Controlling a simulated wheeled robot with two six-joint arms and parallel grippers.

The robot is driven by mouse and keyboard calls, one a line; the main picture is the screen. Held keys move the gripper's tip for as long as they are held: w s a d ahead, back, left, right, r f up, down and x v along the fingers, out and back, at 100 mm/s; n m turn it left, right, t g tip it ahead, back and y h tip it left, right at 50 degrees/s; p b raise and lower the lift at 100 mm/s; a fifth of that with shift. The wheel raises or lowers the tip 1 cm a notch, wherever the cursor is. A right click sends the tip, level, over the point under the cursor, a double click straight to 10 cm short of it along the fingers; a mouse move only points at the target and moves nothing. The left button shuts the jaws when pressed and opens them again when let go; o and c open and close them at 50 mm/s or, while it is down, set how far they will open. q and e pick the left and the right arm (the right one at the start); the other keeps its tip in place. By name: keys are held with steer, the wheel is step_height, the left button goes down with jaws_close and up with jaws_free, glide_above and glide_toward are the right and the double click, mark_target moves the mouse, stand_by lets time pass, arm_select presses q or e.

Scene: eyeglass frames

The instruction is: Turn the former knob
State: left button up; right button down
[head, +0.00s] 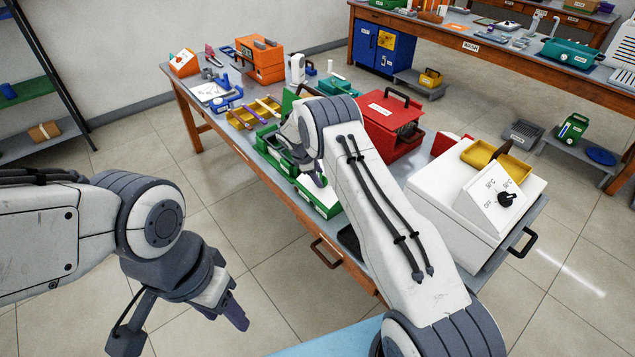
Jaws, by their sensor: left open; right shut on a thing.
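A white box (435,205) at the right of the bench has a sloped panel with a black knob (506,199) and marks "OFF" and "50°C". A small orange-red box (183,62) with a red knob is at the bench's far left end. I cannot read which device is the former. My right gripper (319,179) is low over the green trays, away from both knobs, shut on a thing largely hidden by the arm. My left gripper (236,316) is open, pointing down in front of the bench, clear of everything.
A green tray (318,203) lies under my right gripper. A red case (391,125) with a black handle stands behind my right arm. A yellow tray (495,160) sits on the white box. An orange box (262,64) is further back. The floor at left is clear.

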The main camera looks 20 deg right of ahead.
steer(key=m+b, duration=0.3)
steer(key=b, duration=0.1)
steer(key=m+b, duration=0.2)
steer(key=shift+s+f+m, duration=0.15)
steer(key=shift+f+m, duration=0.1)
steer(key=shift+m, duration=0.05)
steer(key=shift+s+r+m+b, duration=0.1)
steer(key=shift+r+m+b, duration=0.05)
steer(key=shift+m+b, duration=1.8)
steer(key=shift+c, duration=1.4)
jaws_free()
steer(key=shift+r, duration=0.1)
steer(key=b+v, duration=0.1)
steer(key=v, duration=0.9)
steer(key=shift+s+a, duration=0.2)
steer(key=shift+s, duration=0.05)
steer(key=shift+r, duration=0.1)
